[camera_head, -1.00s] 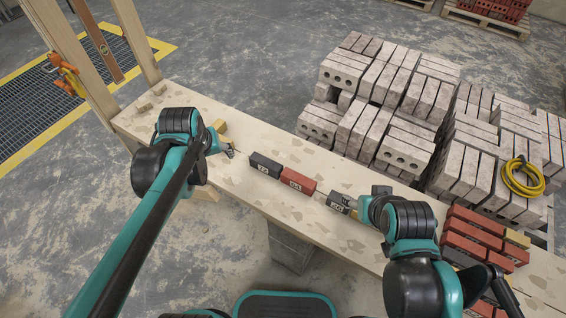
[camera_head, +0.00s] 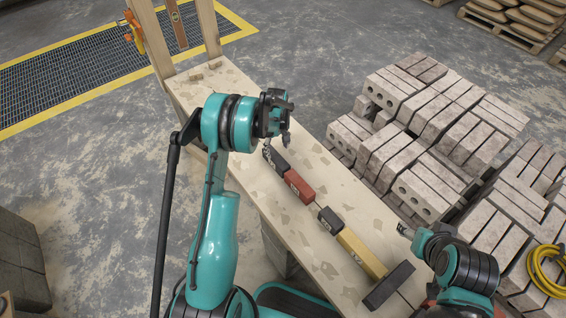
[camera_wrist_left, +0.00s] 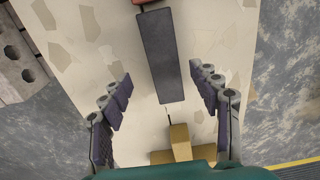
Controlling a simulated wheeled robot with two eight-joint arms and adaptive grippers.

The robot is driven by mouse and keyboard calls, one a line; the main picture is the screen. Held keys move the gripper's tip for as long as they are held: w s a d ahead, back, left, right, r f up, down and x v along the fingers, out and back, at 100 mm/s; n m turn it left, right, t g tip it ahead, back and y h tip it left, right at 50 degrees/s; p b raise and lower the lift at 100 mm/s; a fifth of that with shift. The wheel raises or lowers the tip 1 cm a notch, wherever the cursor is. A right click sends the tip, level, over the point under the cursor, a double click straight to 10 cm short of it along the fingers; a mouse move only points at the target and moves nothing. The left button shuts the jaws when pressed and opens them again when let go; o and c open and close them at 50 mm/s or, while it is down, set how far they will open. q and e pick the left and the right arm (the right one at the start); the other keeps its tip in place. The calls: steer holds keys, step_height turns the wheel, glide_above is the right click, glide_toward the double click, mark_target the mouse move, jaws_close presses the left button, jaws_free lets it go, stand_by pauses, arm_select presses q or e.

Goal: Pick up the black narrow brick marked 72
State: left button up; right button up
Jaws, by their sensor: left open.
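The black narrow brick (camera_head: 281,162) lies flat on the pale work plank, at the far end of a row, its end touching or almost touching a red brick (camera_head: 299,186). A white mark shows on its side, too small to read now. My left gripper (camera_head: 277,141) is open and empty above the brick's far end. In the left wrist view the black brick (camera_wrist_left: 161,52) shows from above, its near end between the spread fingers (camera_wrist_left: 161,80), apart from both. My right gripper (camera_head: 404,230) is near the plank's right edge; its fingers are too small to read.
A small dark brick (camera_head: 330,219), a yellow brick (camera_head: 361,253) and a black brick (camera_head: 388,286) continue the row. Yellow-brown blocks (camera_wrist_left: 180,143) lie close to the left gripper. Grey brick stacks (camera_head: 430,185) stand right of the plank (camera_head: 228,88). A wooden frame (camera_head: 152,38) rises at its far end.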

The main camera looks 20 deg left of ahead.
mark_target(275, 157)
arm_select(q)
step_height(275, 157, down, 2)
steer(key=shift+a+f+b, duration=0.15)
steer(key=shift+b, duration=0.2)
steer(key=f+b, duration=0.1)
steer(key=f, duration=0.2)
steer(key=f+b, duration=0.1)
steer(key=f, duration=0.1)
steer(key=shift+a+b, duration=0.3)
steer(key=shift+r, duration=0.1)
steer(key=shift+s, duration=0.1)
jaws_close()
